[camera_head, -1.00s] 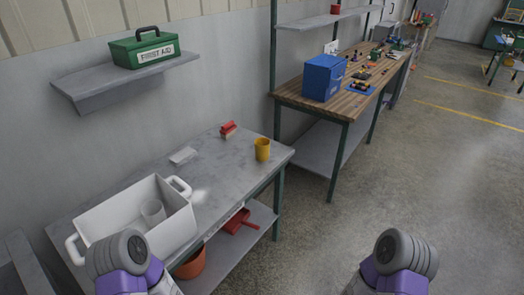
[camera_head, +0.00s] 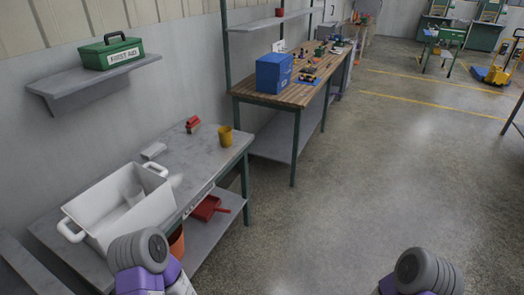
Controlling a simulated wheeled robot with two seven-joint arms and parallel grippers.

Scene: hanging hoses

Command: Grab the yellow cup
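The yellow cup (camera_head: 225,136) stands upright on the grey metal table (camera_head: 205,155), near its far right corner. Nothing touches it. Parts of my two arms show at the bottom edge, as rounded grey and purple links. The left one overlaps the table's near edge, well short of the cup. The right one is over the open floor at lower right. The fingers of both grippers are out of the picture.
A white bin (camera_head: 120,207) with handles sits on the table's near left. A red object (camera_head: 192,125) and a small grey-white item (camera_head: 153,151) lie behind. A red dustpan (camera_head: 210,207) is on the lower shelf. Open floor (camera_head: 360,190) lies to the right.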

